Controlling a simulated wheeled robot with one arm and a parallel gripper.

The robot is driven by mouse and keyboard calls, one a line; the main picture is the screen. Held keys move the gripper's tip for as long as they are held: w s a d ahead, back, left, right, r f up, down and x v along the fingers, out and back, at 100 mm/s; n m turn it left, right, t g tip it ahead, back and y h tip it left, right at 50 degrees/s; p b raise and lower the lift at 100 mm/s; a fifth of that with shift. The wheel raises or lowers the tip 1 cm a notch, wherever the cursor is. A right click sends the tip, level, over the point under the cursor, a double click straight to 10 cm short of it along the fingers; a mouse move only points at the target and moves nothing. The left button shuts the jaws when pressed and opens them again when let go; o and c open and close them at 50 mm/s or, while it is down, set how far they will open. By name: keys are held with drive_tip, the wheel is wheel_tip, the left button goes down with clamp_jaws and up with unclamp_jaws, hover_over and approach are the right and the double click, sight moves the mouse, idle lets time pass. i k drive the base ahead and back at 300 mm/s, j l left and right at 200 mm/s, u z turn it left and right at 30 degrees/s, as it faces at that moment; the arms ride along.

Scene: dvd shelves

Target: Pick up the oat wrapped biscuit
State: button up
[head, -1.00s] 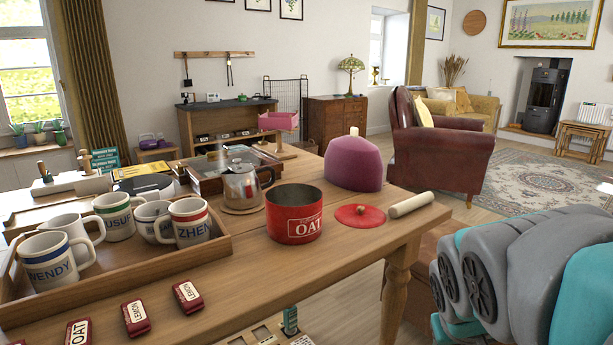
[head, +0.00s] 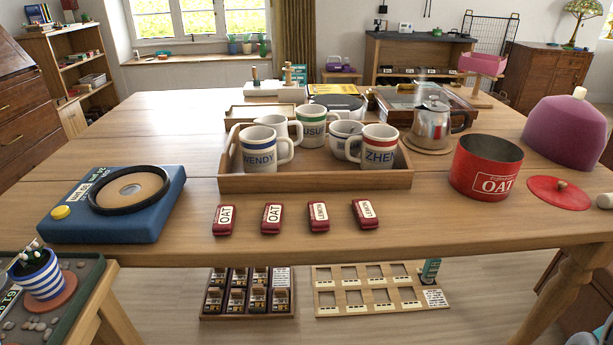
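Two red wrapped biscuits labelled OAT lie on the wooden table near its front edge in the head view: the left oat biscuit (head: 224,219) and the right oat biscuit (head: 272,218). To their right lie two similar red biscuits labelled LEMON, the nearer-left lemon biscuit (head: 318,217) and the right lemon biscuit (head: 365,213). All lie apart from one another. My gripper is not in view.
A wooden tray (head: 300,181) with several mugs stands behind the biscuits. A blue device (head: 125,225) is left, a red OAT tin (head: 486,168) and its lid (head: 558,193) right. A coffee pot (head: 431,123) stands behind. Wooden racks (head: 372,306) lie below the table.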

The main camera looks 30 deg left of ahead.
sight(223, 223)
drive_tip(key=l+u, duration=0.1)
drive_tip(key=u, duration=2.05)
drive_tip(key=i+l, duration=0.05)
